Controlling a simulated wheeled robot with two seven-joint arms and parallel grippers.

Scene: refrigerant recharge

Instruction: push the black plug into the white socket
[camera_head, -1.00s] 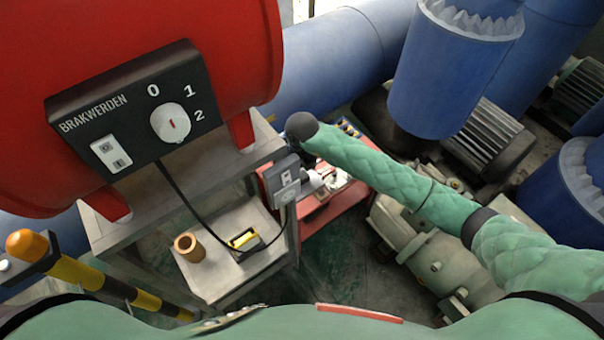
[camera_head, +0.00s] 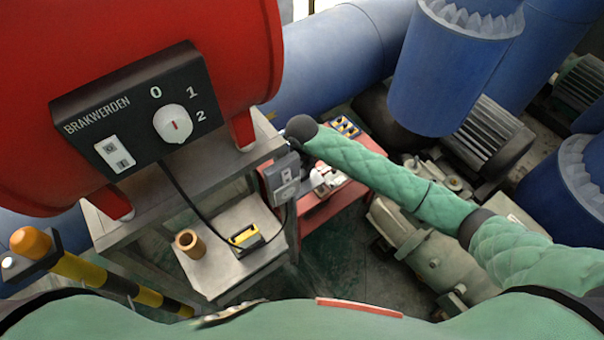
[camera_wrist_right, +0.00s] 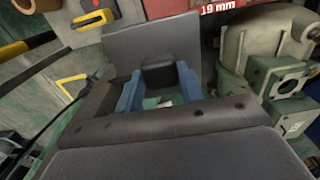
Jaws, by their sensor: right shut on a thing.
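In the right wrist view my right gripper (camera_wrist_right: 160,88) has its two blue fingers closed on the sides of a dark block, which I take to be the black plug (camera_wrist_right: 159,72). A flat grey plate stands close behind it; I cannot tell whether they touch. In the head view a grey box with light faces (camera_head: 286,177), apparently carrying the white socket, is on the front right of the grey stand. My right wrist (camera_head: 301,128) is just above and right of that box. The right fingers and the plug cannot be made out in the head view. My left gripper is out of view.
A red tank (camera_head: 130,60) with a black switch panel (camera_head: 135,115) sits on the grey stand. A brown cup (camera_head: 189,244) and a yellow-black device (camera_head: 245,238) are on the lower shelf, with black cable nearby. A red table (camera_head: 325,207) and pump machinery (camera_head: 425,255) lie right.

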